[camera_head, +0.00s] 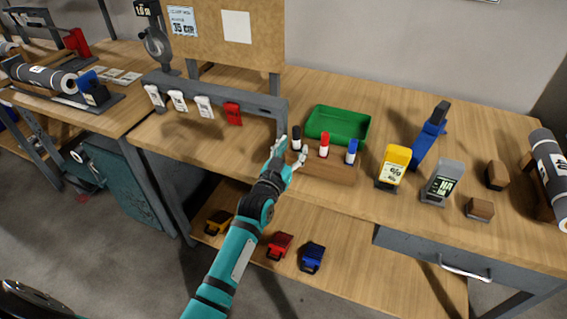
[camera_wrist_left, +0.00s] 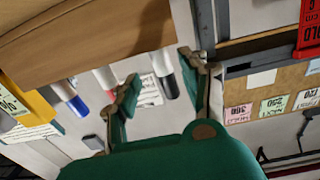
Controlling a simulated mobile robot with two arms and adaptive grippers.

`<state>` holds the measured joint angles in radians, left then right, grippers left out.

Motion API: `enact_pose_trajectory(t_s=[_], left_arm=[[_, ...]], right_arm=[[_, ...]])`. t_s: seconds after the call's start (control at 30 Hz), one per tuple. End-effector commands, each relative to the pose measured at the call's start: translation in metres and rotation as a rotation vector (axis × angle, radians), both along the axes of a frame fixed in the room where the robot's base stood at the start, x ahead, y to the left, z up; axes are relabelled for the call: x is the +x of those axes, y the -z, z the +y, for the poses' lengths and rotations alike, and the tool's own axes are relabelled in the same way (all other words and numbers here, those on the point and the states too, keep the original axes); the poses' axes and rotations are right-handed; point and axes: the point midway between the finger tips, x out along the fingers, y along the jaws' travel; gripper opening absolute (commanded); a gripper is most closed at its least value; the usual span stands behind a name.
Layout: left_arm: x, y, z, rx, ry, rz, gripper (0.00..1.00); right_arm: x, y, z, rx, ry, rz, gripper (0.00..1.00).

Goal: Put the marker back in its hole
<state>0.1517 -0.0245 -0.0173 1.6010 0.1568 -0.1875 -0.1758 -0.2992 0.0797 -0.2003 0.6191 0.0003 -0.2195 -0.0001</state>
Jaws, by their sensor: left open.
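The wooden marker block (camera_head: 330,174) stands near the front edge of the bench. The red marker (camera_head: 324,146) and blue marker (camera_head: 351,152) stand upright in it, white bodies with coloured caps. The black-capped marker (camera_head: 297,137) is upright at the block's left end; my gripper partly hides its lower part. My left gripper (camera_head: 293,149) is open at that end, its fingers either side of the black marker and apart from it. In the left wrist view, the black marker (camera_wrist_left: 165,73) shows between the open fingers (camera_wrist_left: 161,75), with the block (camera_wrist_left: 90,38) upside down above. My right gripper is out of view.
A green tray (camera_head: 338,125) sits just behind the block. A grey rack (camera_head: 215,92) with hanging tags is to the left. Yellow (camera_head: 394,166) and grey (camera_head: 441,183) devices and a blue tool (camera_head: 428,137) stand to the right. Padlock-like items lie on the lower shelf.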

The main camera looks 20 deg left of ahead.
Motion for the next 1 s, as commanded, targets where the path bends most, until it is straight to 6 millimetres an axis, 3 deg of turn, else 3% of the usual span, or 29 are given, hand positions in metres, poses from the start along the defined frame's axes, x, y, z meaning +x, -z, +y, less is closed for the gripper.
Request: enact_pose_trajectory(t_s=[0.2,0.4,0.6,1.0], left_arm=[[-0.05,0.001,0.003,0.001,0.0,0.002,0.45],[-0.08,0.001,0.004,0.0,0.0,0.001,0.45],[-0.09,0.0,0.005,0.0,0.0,0.0,0.45],[-0.09,0.0,0.005,0.0,0.0,0.0,0.45]], right_arm=[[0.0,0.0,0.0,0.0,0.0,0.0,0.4],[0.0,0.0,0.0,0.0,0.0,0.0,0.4],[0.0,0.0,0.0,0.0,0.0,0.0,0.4],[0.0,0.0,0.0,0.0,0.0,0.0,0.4]])
